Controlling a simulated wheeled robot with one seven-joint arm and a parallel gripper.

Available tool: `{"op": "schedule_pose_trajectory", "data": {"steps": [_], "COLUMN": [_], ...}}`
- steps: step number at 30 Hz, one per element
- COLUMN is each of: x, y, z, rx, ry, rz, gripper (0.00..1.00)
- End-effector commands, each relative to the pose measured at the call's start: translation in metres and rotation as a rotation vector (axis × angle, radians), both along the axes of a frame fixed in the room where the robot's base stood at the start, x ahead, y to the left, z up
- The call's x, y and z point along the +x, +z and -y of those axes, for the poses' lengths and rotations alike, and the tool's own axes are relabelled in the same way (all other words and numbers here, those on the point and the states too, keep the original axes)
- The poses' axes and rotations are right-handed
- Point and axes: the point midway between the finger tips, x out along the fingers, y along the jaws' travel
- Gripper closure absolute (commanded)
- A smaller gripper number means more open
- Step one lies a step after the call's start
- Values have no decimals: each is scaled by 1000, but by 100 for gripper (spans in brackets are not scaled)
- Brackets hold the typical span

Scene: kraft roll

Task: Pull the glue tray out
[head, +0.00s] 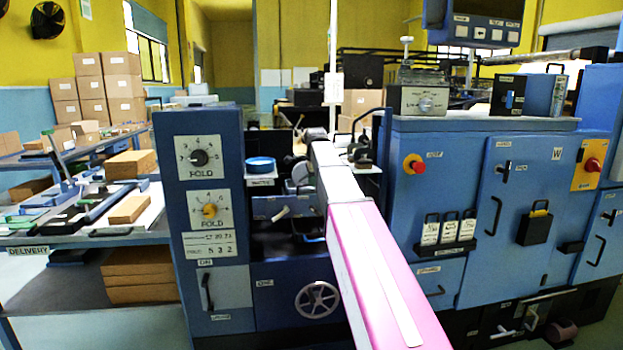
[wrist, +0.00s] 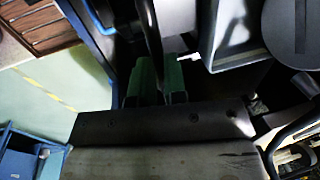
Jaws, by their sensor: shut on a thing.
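My gripper shows in the wrist view as two green-padded fingers (wrist: 160,80) close together beyond the dark palm plate. It is shut on a narrow dark bar (wrist: 150,35) between them, which looks like the glue tray's handle. The tray's body is hard to make out in the dark there. In the head view my pink and white arm reaches into the bay between the left panel and the right cabinet. It hides my gripper and the handle. A grey-blue front with a pale lever (head: 280,213) shows left of my arm.
The blue panel with fold dials (head: 205,210) stands close on the left. The blue cabinet (head: 470,180) stands close on the right. A delivery table (head: 90,240) with stacks is at far left. Open floor (wrist: 45,100) shows in the wrist view.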

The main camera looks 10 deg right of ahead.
Motion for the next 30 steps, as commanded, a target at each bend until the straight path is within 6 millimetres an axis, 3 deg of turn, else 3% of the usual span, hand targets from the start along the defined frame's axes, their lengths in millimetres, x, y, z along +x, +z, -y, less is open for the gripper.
{"op": "schedule_pose_trajectory", "data": {"steps": [1, 6, 15, 21, 30], "x": [-25, -77, -146, -167, -172], "y": [-1, -2, -1, 0, 0], "z": [0, 0, 0, 0, 0], "rx": [0, 0, 0, 0, 0], "ry": [0, 0, 0, 0, 0], "rz": [-1, -2, -2, -1, -1], "gripper": [100, 100, 100, 100, 100]}}
